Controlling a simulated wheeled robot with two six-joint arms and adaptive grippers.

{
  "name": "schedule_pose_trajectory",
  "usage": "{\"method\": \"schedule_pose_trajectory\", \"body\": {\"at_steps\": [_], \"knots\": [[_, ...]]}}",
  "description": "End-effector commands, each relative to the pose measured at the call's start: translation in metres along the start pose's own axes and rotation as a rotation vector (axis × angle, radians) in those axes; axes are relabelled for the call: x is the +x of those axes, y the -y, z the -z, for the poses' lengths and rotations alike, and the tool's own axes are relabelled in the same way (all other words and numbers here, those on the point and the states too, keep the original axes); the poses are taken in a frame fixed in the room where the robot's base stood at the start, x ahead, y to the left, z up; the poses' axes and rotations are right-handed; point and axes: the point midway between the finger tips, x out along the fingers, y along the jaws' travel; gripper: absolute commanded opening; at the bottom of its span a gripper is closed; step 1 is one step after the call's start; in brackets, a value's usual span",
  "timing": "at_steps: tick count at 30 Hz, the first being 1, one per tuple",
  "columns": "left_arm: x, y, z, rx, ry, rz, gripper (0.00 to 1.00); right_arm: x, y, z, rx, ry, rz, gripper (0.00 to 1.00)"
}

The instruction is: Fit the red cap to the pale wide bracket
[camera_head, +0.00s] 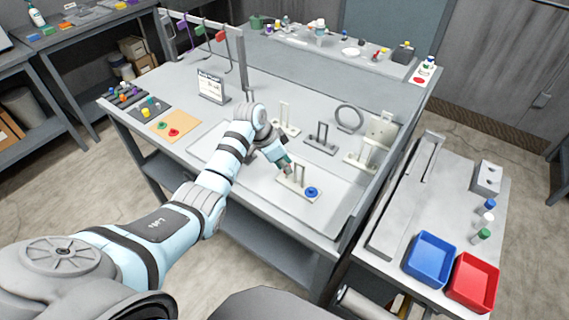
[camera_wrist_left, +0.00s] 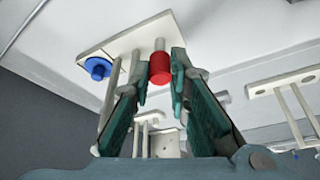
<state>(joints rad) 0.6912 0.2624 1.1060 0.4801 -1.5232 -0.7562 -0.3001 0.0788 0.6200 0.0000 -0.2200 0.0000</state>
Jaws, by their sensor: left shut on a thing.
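The pale wide bracket (camera_head: 297,187) lies on the table, a flat plate with uprights and a blue cap (camera_head: 311,192) at its right end. In the left wrist view, the bracket's plate (camera_wrist_left: 120,38) and blue cap (camera_wrist_left: 97,68) show at upper left. My left gripper (camera_head: 286,168) is over the bracket's left end. Its green fingers are shut on the red cap (camera_wrist_left: 159,69). A pale peg (camera_wrist_left: 159,45) of the bracket lines up with the cap, between it and the plate. Whether the cap is around the peg's tip I cannot tell. My right gripper is not in view.
Other brackets stand close behind, such as a grey one (camera_head: 320,141) and a pale one (camera_head: 360,160). A grey ring (camera_head: 349,118) stands behind them. An orange mat (camera_head: 171,124) with red parts lies left. Blue (camera_head: 429,238) and red (camera_head: 492,262) bins are at right.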

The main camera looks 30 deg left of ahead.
Motion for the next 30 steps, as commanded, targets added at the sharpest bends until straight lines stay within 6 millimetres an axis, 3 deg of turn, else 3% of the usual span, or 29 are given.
{"method": "schedule_pose_trajectory", "body": {"at_steps": [11,30], "knots": [[0.002,0.0,-0.001,0.0,0.0,-0.001,0.07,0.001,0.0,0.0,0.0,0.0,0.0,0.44],[0.022,0.0,-0.009,-0.001,0.0,0.0,0.07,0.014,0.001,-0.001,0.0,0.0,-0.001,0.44]]}}
